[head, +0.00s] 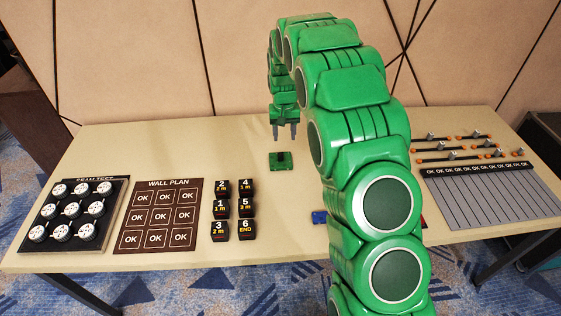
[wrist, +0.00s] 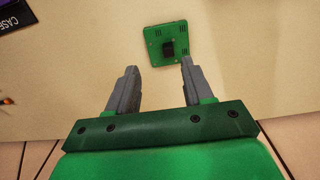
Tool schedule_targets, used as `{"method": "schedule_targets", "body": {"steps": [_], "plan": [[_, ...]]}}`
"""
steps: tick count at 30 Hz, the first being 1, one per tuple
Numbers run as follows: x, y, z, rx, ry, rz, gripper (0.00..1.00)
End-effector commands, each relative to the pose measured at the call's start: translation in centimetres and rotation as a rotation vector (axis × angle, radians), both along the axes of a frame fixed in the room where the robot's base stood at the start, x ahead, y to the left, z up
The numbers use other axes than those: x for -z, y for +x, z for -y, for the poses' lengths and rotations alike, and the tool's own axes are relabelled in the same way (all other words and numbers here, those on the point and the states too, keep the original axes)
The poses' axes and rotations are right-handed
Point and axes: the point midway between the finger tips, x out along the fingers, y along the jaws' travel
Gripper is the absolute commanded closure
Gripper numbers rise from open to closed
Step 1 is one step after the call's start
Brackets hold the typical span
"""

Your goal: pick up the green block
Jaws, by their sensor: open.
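The green block (head: 281,160) is a flat square piece with a small black part on top, lying on the beige table (head: 330,150) near its middle. My gripper (head: 285,135) points down above and slightly behind it, with its two grey fingers apart and nothing between them. In the wrist view the green block (wrist: 168,45) lies beyond the fingertips, nearer the right finger. My gripper (wrist: 158,68) is open there and does not appear to touch it.
A wall plan board (head: 160,215), several black numbered blocks (head: 232,208) and a board of round white pieces (head: 72,212) are at the left. A blue piece (head: 319,217) lies partly behind my arm. Sliders and a grey panel (head: 490,195) are at the right.

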Motion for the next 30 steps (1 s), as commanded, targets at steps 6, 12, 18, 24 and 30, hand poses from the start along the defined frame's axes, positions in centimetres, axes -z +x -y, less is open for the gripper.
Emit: {"method": "schedule_targets", "body": {"steps": [6, 12, 18, 24, 30], "plan": [[3.1, 2.3, -1.1, -0.005, 0.007, 0.007, 0.49], [4.3, 3.0, -1.4, -0.007, 0.009, 0.009, 0.49], [6.1, 3.0, -1.3, -0.007, 0.009, 0.009, 0.49], [7.2, 3.0, -1.3, -0.006, 0.01, 0.011, 0.49], [9.5, 3.0, -1.1, -0.006, 0.009, 0.007, 0.49]]}}
